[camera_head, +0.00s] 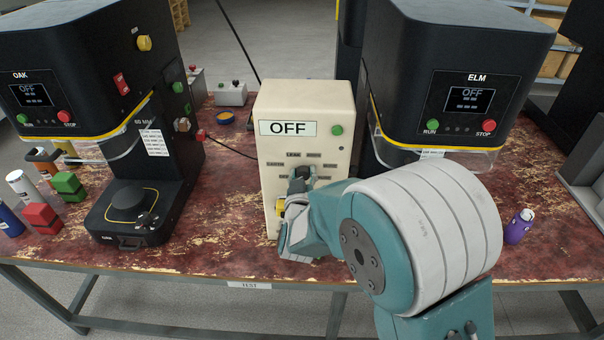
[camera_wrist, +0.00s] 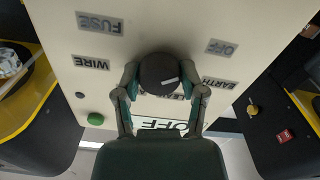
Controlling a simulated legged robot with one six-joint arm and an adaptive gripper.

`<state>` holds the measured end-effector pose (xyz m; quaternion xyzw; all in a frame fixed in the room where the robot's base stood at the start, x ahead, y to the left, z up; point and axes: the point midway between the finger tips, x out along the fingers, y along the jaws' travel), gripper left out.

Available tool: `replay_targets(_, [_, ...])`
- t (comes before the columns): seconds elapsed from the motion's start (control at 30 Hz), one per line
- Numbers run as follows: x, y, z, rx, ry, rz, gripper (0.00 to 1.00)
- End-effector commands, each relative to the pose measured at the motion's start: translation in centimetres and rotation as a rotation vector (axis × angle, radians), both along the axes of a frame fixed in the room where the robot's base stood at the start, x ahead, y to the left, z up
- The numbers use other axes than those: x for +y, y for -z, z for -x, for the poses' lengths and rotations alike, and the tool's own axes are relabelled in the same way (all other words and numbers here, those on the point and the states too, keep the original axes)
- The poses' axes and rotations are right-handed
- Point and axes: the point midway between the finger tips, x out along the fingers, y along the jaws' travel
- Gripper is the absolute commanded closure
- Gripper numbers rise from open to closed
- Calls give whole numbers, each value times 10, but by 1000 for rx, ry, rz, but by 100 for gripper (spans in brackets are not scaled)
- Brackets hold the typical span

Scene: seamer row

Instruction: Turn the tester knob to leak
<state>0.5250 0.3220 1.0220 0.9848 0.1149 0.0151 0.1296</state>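The cream tester box (camera_head: 266,105) stands on the bench, its display (camera_head: 288,128) reading OFF. Its black round knob (camera_wrist: 158,72) shows in the wrist view with a white mark on its lower right, pointing roughly toward the EARTH label (camera_wrist: 221,83). The LEAK label (camera_wrist: 183,97) is partly hidden below the knob, behind the right finger; it also shows in the head view (camera_head: 293,154). My gripper (camera_wrist: 160,70) has one finger on each side of the knob, apparently closed against it. In the head view my gripper (camera_head: 302,185) covers the knob area.
A green button (camera_head: 337,130) sits beside the tester display. The OAK seamer (camera_head: 95,60) stands left and the ELM seamer (camera_head: 450,50) right, close beside the tester.

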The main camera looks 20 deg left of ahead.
Motion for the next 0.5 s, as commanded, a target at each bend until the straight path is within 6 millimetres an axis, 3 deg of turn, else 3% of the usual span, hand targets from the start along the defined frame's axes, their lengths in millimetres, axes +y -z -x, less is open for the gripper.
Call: replay_targets(0.5, [3,1,0,12,-5,-45,98])
